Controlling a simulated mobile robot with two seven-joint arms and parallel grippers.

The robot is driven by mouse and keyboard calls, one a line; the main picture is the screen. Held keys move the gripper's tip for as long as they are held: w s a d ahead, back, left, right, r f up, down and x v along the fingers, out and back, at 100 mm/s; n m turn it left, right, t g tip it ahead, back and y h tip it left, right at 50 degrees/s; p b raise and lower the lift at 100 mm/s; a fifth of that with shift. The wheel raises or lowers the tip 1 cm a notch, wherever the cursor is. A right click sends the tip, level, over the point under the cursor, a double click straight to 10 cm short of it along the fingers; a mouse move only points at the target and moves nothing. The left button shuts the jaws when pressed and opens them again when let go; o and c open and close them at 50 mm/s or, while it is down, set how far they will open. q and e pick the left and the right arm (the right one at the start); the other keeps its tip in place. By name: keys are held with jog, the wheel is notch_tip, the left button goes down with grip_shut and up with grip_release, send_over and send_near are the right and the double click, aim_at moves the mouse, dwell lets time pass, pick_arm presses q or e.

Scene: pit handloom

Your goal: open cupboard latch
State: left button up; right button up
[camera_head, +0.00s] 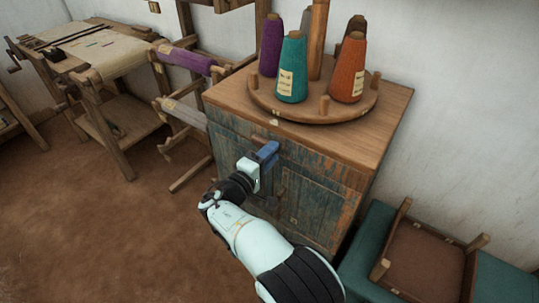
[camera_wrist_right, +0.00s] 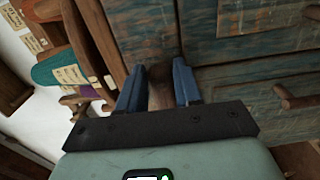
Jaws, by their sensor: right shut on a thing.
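The wooden cupboard (camera_head: 222,145), with worn blue-painted fronts, stands in the middle of the head view. Its doors (camera_head: 300,193) look closed. My right gripper (camera_head: 268,152) is at the upper front of the cupboard. In the right wrist view, its blue fingers (camera_wrist_right: 158,88) are shut on a brown wooden piece, the latch (camera_wrist_right: 159,78), which lies against the cupboard front. The fingers hide part of the latch, so its exact turn cannot be told. My left gripper is not in view.
A round wooden stand (camera_head: 310,112) with several yarn cones sits on the cupboard top. A wooden peg handle (camera_wrist_right: 294,99) sticks out from the front. Brown floor lies open at the front left.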

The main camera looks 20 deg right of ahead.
jog(key=shift+a, duration=0.1)
jog(key=o, duration=1)
jog(key=shift+o, duration=0.2)
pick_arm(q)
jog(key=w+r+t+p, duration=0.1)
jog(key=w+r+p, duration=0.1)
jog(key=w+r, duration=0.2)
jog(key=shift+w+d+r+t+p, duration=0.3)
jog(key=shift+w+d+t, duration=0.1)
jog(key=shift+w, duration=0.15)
pick_arm(e)
jog(key=v, duration=1.3)
jog(key=shift+s, duration=0.15)
jog(key=shift+a, duration=0.1)
